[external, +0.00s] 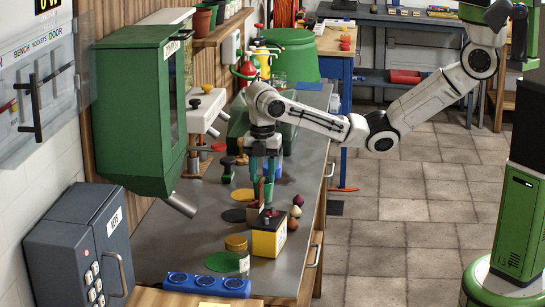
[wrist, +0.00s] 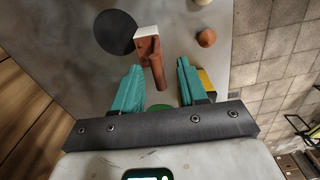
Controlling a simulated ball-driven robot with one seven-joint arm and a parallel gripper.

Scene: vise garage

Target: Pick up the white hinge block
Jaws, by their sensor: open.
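My gripper (wrist: 160,90) is open, with its two teal fingers apart and nothing held between them. A reddish-brown block with a white end face (wrist: 147,31) is just ahead of the fingertips in the wrist view, its narrow lower part reaching toward the gap between them. I cannot tell whether this is the white hinge block; no other white block shows clearly. In the external view my gripper (external: 263,190) points down low over the grey bench, and a reddish-brown piece (external: 253,208) shows by the fingertips, partly hidden.
A yellow box (external: 269,240) with a dark top stands close in front of the gripper. A dark disc (wrist: 116,32) lies beside the brown block. A green cabinet (external: 140,110) overhangs the left side.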

